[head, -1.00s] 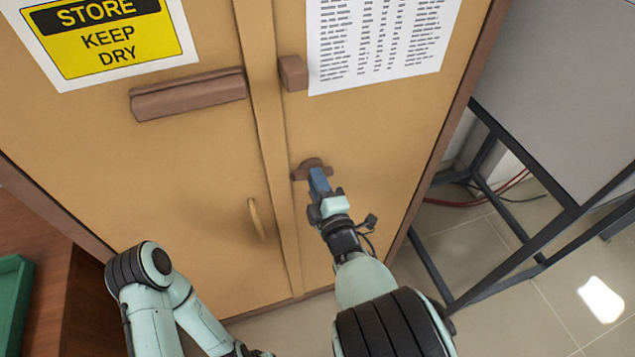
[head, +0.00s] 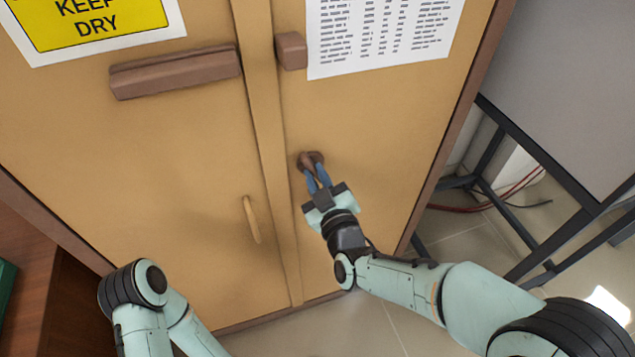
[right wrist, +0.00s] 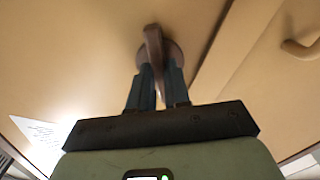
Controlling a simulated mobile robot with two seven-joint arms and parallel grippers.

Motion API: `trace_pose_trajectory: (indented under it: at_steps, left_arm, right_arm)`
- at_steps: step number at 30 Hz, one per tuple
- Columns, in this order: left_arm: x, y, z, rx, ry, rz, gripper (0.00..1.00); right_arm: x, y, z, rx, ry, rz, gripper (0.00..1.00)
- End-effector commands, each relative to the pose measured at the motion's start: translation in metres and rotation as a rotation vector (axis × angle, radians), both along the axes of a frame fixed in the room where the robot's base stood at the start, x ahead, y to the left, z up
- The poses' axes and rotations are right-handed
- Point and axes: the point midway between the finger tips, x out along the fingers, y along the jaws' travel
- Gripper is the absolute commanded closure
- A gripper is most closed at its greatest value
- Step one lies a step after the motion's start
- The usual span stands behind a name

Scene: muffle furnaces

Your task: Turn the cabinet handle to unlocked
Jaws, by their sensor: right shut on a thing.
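The tan cabinet (head: 375,125) has two doors with a raised strip between them. Its brown handle (head: 311,160) is on the right door, beside the strip; it also shows in the right wrist view (right wrist: 154,45) as a narrow bar on a round base. My right gripper (head: 318,184) has its blue fingers shut on the handle, one on each side; the fingers also show in the right wrist view (right wrist: 157,82). Part of the handle is hidden between the fingers. My left gripper is out of view; only that arm shows at the lower left.
A pale curved pull (head: 251,219) is on the left door. A brown bar (head: 175,72) and a brown block (head: 291,51) stick out above. A grey table with a dark frame (head: 540,185) stands at the right. Tiled floor lies below.

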Motion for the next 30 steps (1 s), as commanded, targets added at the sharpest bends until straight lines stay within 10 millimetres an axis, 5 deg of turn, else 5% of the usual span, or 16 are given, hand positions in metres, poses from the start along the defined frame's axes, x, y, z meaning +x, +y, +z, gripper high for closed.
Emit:
trace_pose_trajectory:
  at_steps: [15,30]
  left_arm:
    - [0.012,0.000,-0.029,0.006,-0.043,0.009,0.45]
    - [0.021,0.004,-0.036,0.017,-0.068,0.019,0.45]
  right_arm:
    - [0.001,-0.001,0.001,0.355,0.107,-0.001,1.00]
    - [0.001,-0.001,0.003,0.440,0.133,-0.001,1.00]
